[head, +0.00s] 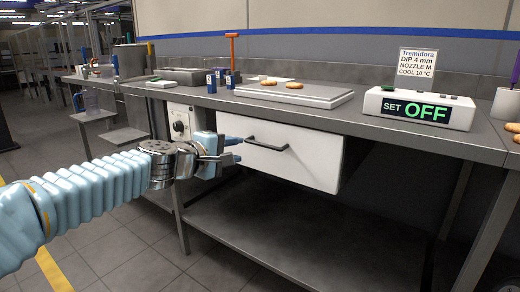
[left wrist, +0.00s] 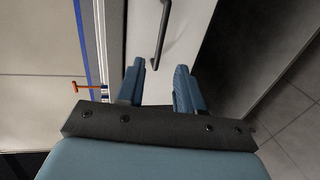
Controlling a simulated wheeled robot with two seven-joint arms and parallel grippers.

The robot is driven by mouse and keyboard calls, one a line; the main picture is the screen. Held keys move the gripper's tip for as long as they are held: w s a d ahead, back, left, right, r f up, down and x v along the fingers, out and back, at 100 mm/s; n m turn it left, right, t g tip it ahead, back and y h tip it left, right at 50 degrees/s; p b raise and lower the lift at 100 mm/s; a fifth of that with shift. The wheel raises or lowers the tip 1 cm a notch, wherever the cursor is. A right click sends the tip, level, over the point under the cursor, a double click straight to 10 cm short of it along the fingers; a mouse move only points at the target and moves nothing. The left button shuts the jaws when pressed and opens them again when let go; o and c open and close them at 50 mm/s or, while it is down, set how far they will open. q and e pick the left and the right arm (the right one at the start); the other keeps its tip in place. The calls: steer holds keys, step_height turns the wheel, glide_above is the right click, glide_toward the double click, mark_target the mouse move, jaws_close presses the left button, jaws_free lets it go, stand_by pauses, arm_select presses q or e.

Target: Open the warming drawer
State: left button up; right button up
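The warming drawer (head: 310,168) is a white box front under the steel counter, with a dark bar handle (head: 267,147) on it. I see no clear gap around its front. My left gripper (head: 238,149) is just left of the handle, its two blue fingers apart and pointing at the drawer. In the left wrist view the gripper (left wrist: 160,84) is open and empty. The handle (left wrist: 161,40) lies ahead, beyond the fingertips and roughly in line with the space between them. The fingers appear apart from the handle. My right gripper is not in view.
A control panel with a knob (head: 180,124) is left of the drawer. On the counter are a tray (head: 325,101) with biscuits, blue bottles, an orange-topped stand (head: 232,60) and a display box reading OFF (head: 378,103). A lower shelf (head: 260,240) lies below; the space before the drawer looks clear.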

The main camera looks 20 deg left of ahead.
mark_target(262, 145)
arm_select(q)
steer(key=p+x, duration=0.2)
steer(key=x, duration=0.9)
steer(key=shift+w+d+f, duration=0.1)
steer(key=shift+w, duration=0.15)
jaws_close()
